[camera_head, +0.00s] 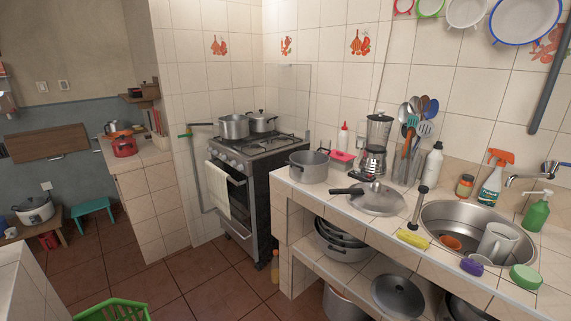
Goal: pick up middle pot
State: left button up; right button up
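Several pots are in view. A grey metal pot (309,166) without a lid stands upright on the left end of the tiled counter. On the stove, a long-handled metal pan (233,127) stands at the front left, with a lidded metal pot (262,122) to its right and behind. More metal pots (342,244) are stacked on the shelf under the counter, partly hidden. Which one is the middle pot I cannot tell for sure. Neither of my grippers shows in the picture, and nothing touches the pots.
A sink (462,222) is at right. The stove (252,165) stands left of the counter; the floor (207,275) before it is mostly clear.

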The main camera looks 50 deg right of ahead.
aim_at(306, 167)
jog(key=i+l, duration=0.15)
jog(key=l, duration=0.2)
jog(key=i+l, duration=0.1)
jog(key=l, duration=0.2)
jog(key=i+l, duration=0.15)
jog(key=l, duration=0.2)
jog(key=i+l, duration=0.1)
jog(key=l, duration=0.2)
jog(key=i+l, duration=0.15)
jog(key=l, duration=0.2)
